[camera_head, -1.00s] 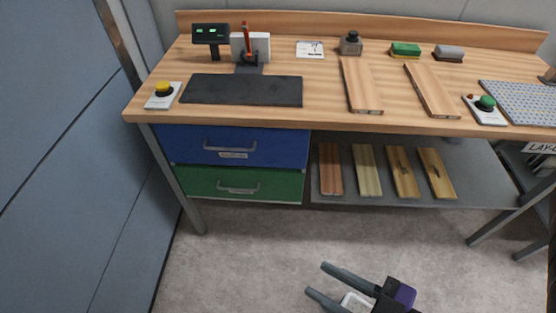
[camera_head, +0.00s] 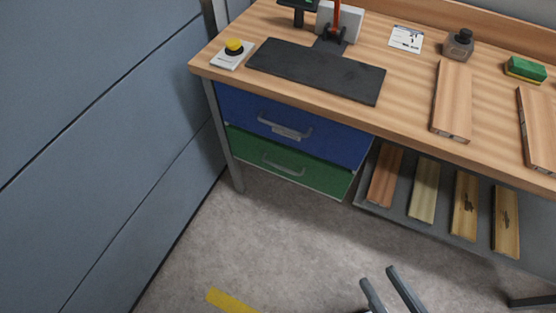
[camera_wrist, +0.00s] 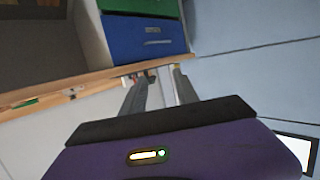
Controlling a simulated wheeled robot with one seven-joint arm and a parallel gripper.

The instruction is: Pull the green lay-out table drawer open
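The green drawer (camera_head: 290,163) is the lower of two drawers under the left end of the wooden table (camera_head: 420,128). It looks shut, with a grey bar handle (camera_head: 283,164) on its front. The blue drawer (camera_head: 310,132) sits above it and also looks shut. In the wrist view the green drawer (camera_wrist: 142,6) and blue drawer (camera_wrist: 145,38) appear upside down. My gripper (camera_head: 378,276) is low at the bottom of the head view, right of the drawer and apart from it. Its two fingers are spread with nothing between them.
A blue-grey wall (camera_head: 100,130) stands close on the left. A lower shelf (camera_head: 385,203) with several wooden boards is right of the drawers. A table leg (camera_head: 229,140) stands left of them. The floor (camera_head: 260,235) in front is clear, with a yellow stripe (camera_head: 232,301).

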